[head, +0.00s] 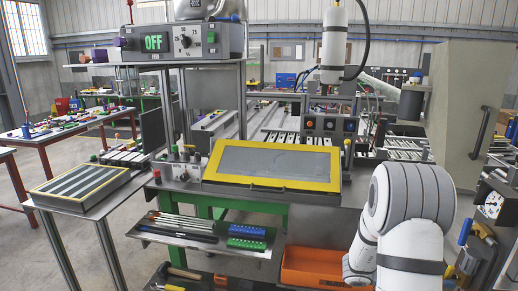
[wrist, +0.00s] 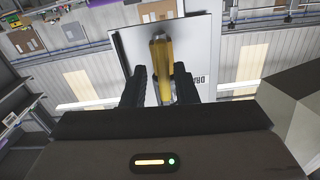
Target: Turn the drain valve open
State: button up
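In the wrist view, a yellow lever handle (wrist: 161,68) stands out from a pale square plate (wrist: 128,42) with dark letters, partly hidden, that seem to start "DRA". My gripper (wrist: 160,78) has its two black fingers on either side of the handle. The handle lies between them, with a narrow gap showing at the left finger; contact at the right finger is hard to judge. The handle's pivot is hidden behind the handle.
In the head view, a yellow-framed panel (head: 330,172) lies on the central bench. An orange bin (head: 305,268) is below it, left of my arm. A large grey-beige cabinet (head: 455,115) with a dark handle stands at the right. Open floor lies at the left.

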jog(key=shift+w, duration=0.1)
jog(key=shift+v, duration=3)
